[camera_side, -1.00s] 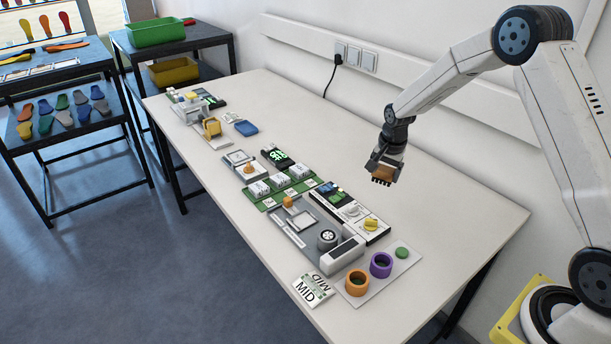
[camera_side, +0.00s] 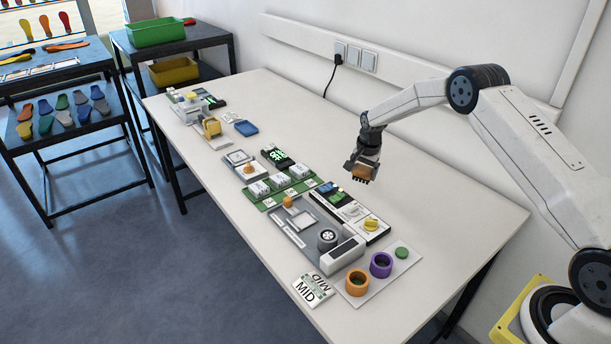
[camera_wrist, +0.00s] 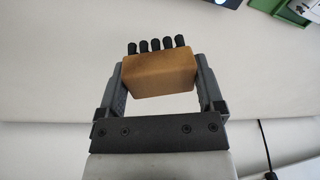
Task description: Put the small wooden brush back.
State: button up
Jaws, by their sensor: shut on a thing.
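The small wooden brush (camera_wrist: 158,75) is a tan block with a row of black bristle tufts, seen large in the wrist view. My gripper (camera_wrist: 160,82) is shut on it, one finger at each end of the block. In the side view the brush (camera_side: 364,173) hangs with its bristles down, held by my gripper (camera_side: 361,166) above the white table (camera_side: 440,190). It is behind the row of devices and clear of them. The place where the brush belongs cannot be told from these frames.
A grey grinding station (camera_side: 306,232) with a dark wheel stands below, beside a black-and-white control box (camera_side: 358,214). A plate with an orange ring (camera_side: 357,282) and a purple ring (camera_side: 381,265) is at the front. The table's rear strip is mostly clear.

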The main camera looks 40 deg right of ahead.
aim_at(360, 165)
jog(key=shift+w+d+f, duration=0.2)
jog(key=shift+w+f, duration=0.75)
jog(key=shift+f, duration=0.2)
jog(key=shift+w+f, duration=0.15)
jog(key=shift+f, duration=1.6)
jog(key=shift+f, duration=0.1)
jog(key=o, duration=0.9)
jog(key=shift+o, duration=0.2)
